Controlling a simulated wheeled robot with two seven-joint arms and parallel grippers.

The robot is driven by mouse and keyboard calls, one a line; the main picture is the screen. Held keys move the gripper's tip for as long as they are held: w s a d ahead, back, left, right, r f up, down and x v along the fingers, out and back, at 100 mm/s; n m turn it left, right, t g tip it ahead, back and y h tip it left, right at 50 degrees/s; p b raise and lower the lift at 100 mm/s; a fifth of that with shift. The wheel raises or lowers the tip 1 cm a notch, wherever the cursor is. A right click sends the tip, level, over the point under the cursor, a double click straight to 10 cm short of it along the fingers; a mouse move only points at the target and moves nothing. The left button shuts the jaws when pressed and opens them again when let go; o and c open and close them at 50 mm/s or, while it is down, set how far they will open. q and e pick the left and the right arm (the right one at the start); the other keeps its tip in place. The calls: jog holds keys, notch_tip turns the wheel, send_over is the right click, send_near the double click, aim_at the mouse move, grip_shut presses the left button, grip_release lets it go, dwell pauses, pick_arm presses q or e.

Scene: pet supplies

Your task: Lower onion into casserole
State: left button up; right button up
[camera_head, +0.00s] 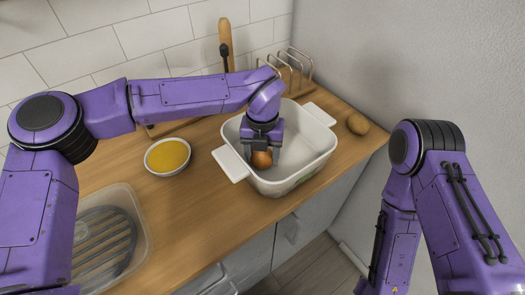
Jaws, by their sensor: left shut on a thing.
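The white casserole (310,160) stands open on the wooden counter, with a handle at each end. My left gripper (262,152) reaches down into it from above, near its left half. The gripper is shut on a brown onion (262,160), which shows between the fingers inside the casserole walls. I cannot tell whether the onion touches the casserole's bottom. My right arm shows at the right edge; its gripper is outside the picture.
A bowl of yellow food (168,156) stands left of the casserole. A clear container (108,235) is at lower left. A brown round vegetable (358,124) lies right of the casserole. A metal rack (292,68) stands behind, near the walls. Bare counter (190,215) lies in front.

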pick_arm(q)
jog(key=shift+f, duration=0.55)
jog(key=o, duration=1.2)
jog(key=shift+r+b, duration=0.1)
jog(key=shift+b, duration=0.2)
notch_tip(320, 180, up, 10)
jog(key=shift+r+b, duration=0.2)
jog(key=shift+b, duration=0.55)
